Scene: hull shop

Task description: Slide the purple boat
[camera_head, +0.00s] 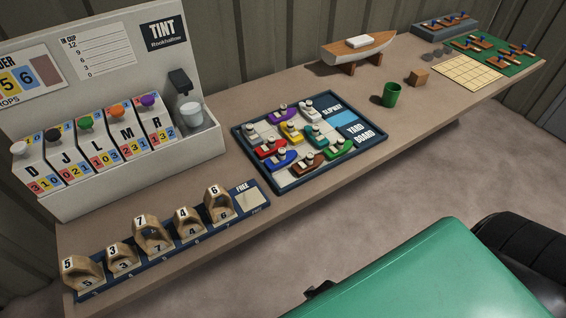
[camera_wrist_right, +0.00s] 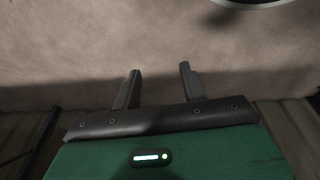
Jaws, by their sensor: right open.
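The purple boat (camera_head: 281,114) sits near the upper left of the dark-framed yard board (camera_head: 262,173), which lies flat on the bench. Small boats in white, yellow, teal, red, blue, brown and green crowd around and below it. My left gripper is in no view.
A tint dispenser (camera_head: 130,170) stands left of the board, with a numbered block rack (camera_head: 120,277) in front. A green cup (camera_head: 391,95), wooden cube (camera_head: 418,77) and model boat (camera_head: 357,50) are to the right. Bare bench (camera_head: 230,95) lies behind the board.

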